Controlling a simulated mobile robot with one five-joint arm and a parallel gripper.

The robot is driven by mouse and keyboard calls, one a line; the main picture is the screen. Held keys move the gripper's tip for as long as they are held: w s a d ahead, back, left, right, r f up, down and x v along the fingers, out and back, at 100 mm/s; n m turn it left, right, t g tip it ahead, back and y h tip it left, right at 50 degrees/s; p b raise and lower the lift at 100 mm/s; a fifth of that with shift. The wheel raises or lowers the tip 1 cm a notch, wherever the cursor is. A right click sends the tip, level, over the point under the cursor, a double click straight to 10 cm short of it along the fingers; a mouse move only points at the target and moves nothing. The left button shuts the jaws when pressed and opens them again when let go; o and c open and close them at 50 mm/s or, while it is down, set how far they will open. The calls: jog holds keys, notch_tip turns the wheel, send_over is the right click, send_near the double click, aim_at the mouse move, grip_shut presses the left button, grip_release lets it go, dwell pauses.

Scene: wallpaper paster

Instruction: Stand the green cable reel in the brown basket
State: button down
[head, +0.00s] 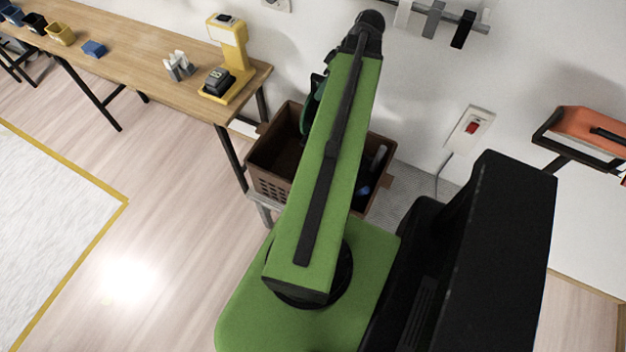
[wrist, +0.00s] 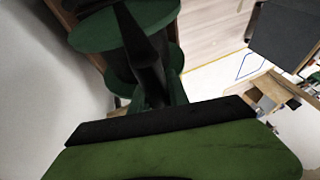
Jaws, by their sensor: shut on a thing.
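The green cable reel (head: 308,108) shows as a dark green sliver left of my green arm in the head view, at the basket's back edge. In the wrist view the reel (wrist: 92,32) fills the upper left, with its round flanges one beyond the other. My gripper (wrist: 142,45) is shut on the reel; its dark finger crosses in front of the flanges. The brown basket (head: 270,186) stands below my arm in the head view, open at the top. My arm hides its middle and most of the reel. I cannot tell whether the reel touches the basket.
A wooden bench (head: 150,62) with a yellow device (head: 232,58) stands to the left of the basket. Dark and pale items lie in the basket's right part. A wall socket (head: 470,130) with a cable is at the right. The floor at left is clear.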

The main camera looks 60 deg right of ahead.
dwell(0.3)
jog(key=w+f+b, duration=0.6)
jog(key=f+b, duration=0.7)
jog(key=w+f+b, duration=0.6)
jog(key=f+b, duration=0.7)
jog(key=shift+a+f+b, duration=0.3)
jog(key=shift+a+b, duration=0.05)
notch_tip(320, 180, down, 10)
jog(key=b, duration=1)
jog(key=shift+f, duration=0.15)
jog(key=c, duration=1.3)
grip_release()
jog(key=shift+o, duration=0.2)
